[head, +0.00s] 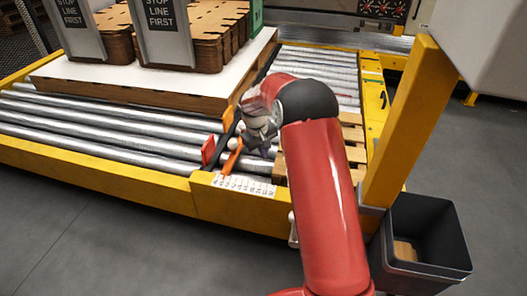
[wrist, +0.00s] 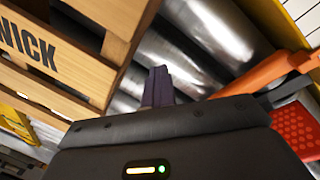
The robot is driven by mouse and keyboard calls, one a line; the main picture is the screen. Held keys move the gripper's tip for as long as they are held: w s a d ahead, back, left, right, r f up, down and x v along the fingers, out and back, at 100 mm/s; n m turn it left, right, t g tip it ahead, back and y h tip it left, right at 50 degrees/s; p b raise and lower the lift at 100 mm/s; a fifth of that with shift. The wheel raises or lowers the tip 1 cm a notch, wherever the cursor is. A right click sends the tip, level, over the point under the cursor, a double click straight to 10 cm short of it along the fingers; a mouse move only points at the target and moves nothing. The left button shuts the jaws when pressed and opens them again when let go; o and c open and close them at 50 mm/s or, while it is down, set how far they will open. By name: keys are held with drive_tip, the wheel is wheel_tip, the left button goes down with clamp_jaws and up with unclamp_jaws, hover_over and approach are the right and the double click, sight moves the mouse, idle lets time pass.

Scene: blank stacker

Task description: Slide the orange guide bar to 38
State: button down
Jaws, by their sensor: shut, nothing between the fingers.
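The orange guide bar (head: 231,160) lies across the rollers near the front yellow rail, its near end by the white number scale (head: 245,184). In the wrist view the orange bar (wrist: 262,74) runs along the right side, with part of the scale (wrist: 303,12) at the upper right corner. The scale's numbers are too small to read. My gripper (head: 262,138) is just right of the bar, above the rollers. Its dark fingers (wrist: 158,86) are shut together and empty, apart from the bar in the wrist view.
A red perforated block (wrist: 294,126) shows beside the bar. A wooden pallet (wrist: 75,62) stands left of my fingers. Stacked brown blanks (head: 195,50) sit on a white-topped board (head: 150,83). A yellow post (head: 400,120) and a dark bin (head: 425,235) stand at the right.

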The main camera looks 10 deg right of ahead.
drive_tip(key=shift+a, duration=0.45)
drive_tip(key=shift+d, duration=0.4)
drive_tip(key=c, duration=1.8)
unclamp_jaws()
drive_tip(key=shift+d, duration=0.15)
drive_tip(key=o, duration=0.7)
drive_tip(key=shift+a, duration=0.2)
drive_tip(key=shift+o, duration=0.7)
drive_tip(key=shift+d, duration=0.1)
